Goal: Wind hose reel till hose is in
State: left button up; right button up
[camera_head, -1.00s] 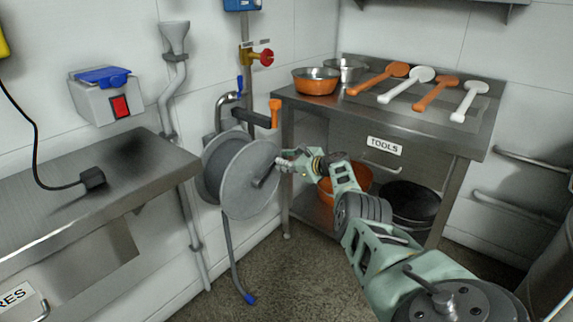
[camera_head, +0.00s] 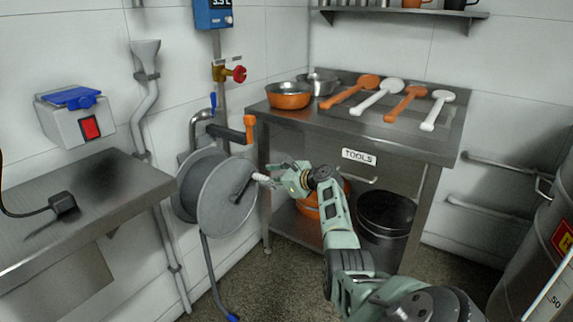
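The hose reel (camera_head: 226,212) is a grey drum mounted on the wall pipework. A dark crank arm (camera_head: 239,190) on its front face points up and right, with a pale ribbed handle (camera_head: 261,178) at its end. A dark hose (camera_head: 209,268) hangs from the reel almost to the floor and ends in a blue tip (camera_head: 233,317). My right gripper (camera_head: 279,181) is at the outer end of the crank handle, apparently touching it. Its fingers are too small to show whether they are closed on it. My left gripper is not in view.
A steel tool table (camera_head: 440,147) with pans and paddles stands behind my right arm. A black bin (camera_head: 384,222) is beneath it. A steel bench (camera_head: 110,196) stands left of the reel. An orange-ended lever (camera_head: 249,128) projects above the reel. A metal drum (camera_head: 545,250) stands at right.

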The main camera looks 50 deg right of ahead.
jog(key=v, duration=0.7)
jog(key=shift+w+d, duration=0.1)
jog(key=shift+d, duration=0.1)
